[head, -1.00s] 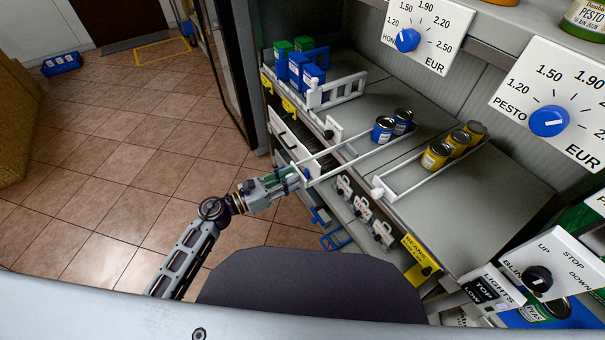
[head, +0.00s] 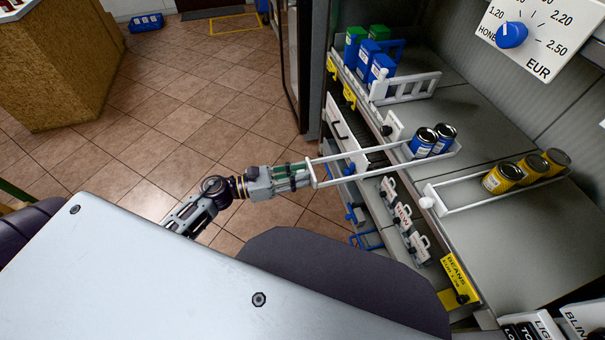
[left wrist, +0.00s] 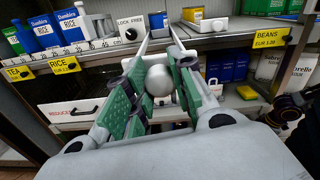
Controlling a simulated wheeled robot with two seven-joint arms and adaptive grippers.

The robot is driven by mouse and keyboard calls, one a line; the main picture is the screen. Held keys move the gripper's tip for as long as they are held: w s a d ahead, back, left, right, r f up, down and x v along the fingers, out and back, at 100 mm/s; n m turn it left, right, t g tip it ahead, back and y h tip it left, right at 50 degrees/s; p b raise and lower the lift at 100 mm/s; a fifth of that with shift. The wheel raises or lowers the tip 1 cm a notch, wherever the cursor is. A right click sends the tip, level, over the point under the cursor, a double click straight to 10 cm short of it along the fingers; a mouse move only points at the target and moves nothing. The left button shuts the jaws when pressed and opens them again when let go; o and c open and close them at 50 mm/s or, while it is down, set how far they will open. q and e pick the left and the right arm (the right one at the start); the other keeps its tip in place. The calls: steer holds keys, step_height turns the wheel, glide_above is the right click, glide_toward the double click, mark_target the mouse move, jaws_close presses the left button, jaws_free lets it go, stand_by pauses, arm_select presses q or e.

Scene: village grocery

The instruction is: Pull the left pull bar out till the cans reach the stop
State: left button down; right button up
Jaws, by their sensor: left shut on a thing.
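The left pull bar (head: 340,175) is a long white frame sticking out past the shelf's front edge. My left gripper (head: 306,175) is shut on the bar's front end, out over the floor. In the left wrist view the green-padded fingers (left wrist: 155,92) close around a rounded pale grip, and the bar's rails run away to the shelf. Whether the cans touch a stop cannot be told.
To the right, another white pull bar (head: 480,205) holds yellow cans (head: 503,178). Blue and green boxes (head: 380,68) stand at the far left of the shelf behind a white rail (head: 410,88). A lower shelf has white-handled items (head: 403,220).

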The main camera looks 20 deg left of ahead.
arm_select(q)
steer(key=c, duration=1.2)
jaws_free()
steer(key=shift+o, duration=0.2)
steer(key=shift+s+a, duration=0.1)
steer(key=shift+a, duration=0.05)
steer(key=v, duration=1.1)
steer(key=shift+s+a, duration=0.2)
steer(key=shift+a, duration=0.05)
steer(key=shift+a, duration=0.1)
